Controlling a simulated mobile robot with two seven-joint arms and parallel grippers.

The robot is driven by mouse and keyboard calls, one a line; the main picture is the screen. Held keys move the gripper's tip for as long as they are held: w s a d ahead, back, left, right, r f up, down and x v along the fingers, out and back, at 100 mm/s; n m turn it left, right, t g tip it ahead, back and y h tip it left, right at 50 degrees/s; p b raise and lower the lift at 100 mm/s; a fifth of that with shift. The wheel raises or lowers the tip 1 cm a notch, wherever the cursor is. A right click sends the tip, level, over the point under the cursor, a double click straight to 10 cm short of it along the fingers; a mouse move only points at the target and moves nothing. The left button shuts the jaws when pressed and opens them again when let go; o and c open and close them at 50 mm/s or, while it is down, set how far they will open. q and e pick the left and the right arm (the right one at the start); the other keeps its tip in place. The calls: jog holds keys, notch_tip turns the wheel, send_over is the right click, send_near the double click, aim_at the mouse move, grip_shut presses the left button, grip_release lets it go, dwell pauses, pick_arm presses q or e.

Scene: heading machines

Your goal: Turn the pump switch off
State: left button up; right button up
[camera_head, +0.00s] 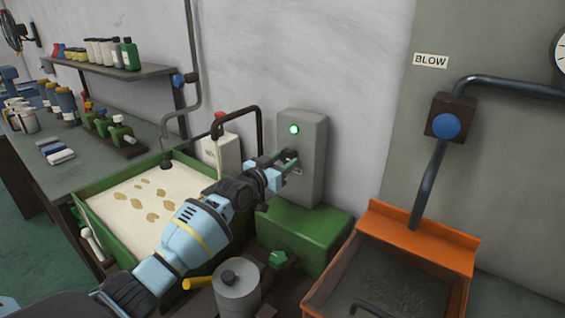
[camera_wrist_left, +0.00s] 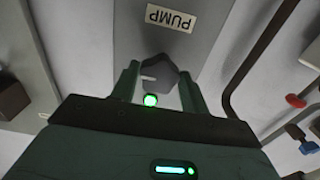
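The pump box (camera_head: 313,140) is a grey cabinet on the wall with a lit green lamp (camera_head: 294,129) on its front. In the left wrist view, an upside-down PUMP label (camera_wrist_left: 172,17) marks it. The switch is a dark grey knob (camera_wrist_left: 168,72) with a pale mark pointing to the left. My left gripper (camera_head: 288,158) is at the box front. In the left wrist view its two fingers (camera_wrist_left: 162,85) stand apart, one on each side of the knob; I cannot tell whether they touch it. In the head view the knob is mostly hidden by my gripper. My right gripper is not in view.
A green-rimmed tray (camera_head: 92,198) of pale liquid lies left of my arm. A dark bent pipe (camera_head: 240,110) rises beside the box. An orange bin (camera_head: 425,245) stands at the right, below a BLOW sign (camera_head: 431,61) and blue-knobbed valve (camera_head: 446,125).

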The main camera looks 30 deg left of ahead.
pick_arm(q)
jog(key=c, duration=0.4)
